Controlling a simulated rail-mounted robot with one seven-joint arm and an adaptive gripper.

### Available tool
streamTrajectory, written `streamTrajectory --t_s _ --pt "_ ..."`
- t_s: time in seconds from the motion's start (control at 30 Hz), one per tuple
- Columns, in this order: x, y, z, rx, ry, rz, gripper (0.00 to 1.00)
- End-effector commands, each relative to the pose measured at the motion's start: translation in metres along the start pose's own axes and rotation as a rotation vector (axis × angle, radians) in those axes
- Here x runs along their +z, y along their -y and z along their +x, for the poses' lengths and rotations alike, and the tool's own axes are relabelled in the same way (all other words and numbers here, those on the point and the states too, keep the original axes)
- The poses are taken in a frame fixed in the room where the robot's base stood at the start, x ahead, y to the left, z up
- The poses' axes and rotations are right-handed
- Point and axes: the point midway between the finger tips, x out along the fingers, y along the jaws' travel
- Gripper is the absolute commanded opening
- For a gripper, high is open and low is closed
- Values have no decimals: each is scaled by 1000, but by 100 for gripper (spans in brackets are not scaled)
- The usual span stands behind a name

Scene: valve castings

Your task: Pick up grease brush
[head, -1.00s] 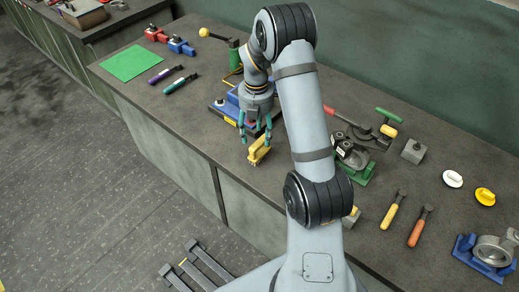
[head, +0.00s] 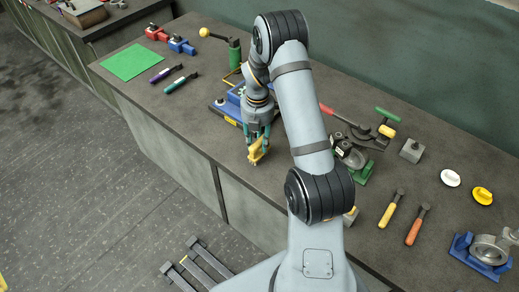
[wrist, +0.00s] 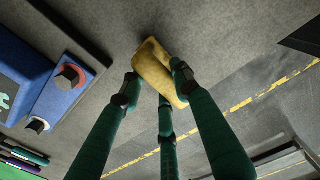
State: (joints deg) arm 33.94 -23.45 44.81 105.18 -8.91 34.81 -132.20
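A yellow, block-shaped piece (head: 257,154), which I take for the grease brush, is at the front of the bench, left of my arm. In the wrist view the yellow piece (wrist: 157,68) lies between the green fingers. My gripper (head: 257,138) points down over it, with its fingers close around its sides. In the wrist view the tips of my gripper (wrist: 155,85) appear to touch it left and right, and one finger crosses its lower end. Its underside is hidden, and I see no clear gap to the bench.
A blue fixture (head: 226,108) stands close behind and left of my gripper. Yellow-handled (head: 391,209) and orange-handled (head: 417,226) tools lie to the right. A green mat (head: 136,62) is far left. The bench's front edge is near; bench left of the gripper is clear.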

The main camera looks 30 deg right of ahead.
Motion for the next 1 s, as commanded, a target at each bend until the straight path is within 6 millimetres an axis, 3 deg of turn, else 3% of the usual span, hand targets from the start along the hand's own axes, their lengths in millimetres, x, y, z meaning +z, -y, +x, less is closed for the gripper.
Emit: streamTrajectory --t_s 0.5,0.8,1.0 --pt "0 0 0 0 0 0 0" --pt "0 -1 -2 2 1 0 0" --pt "1 -2 -19 5 3 1 0"
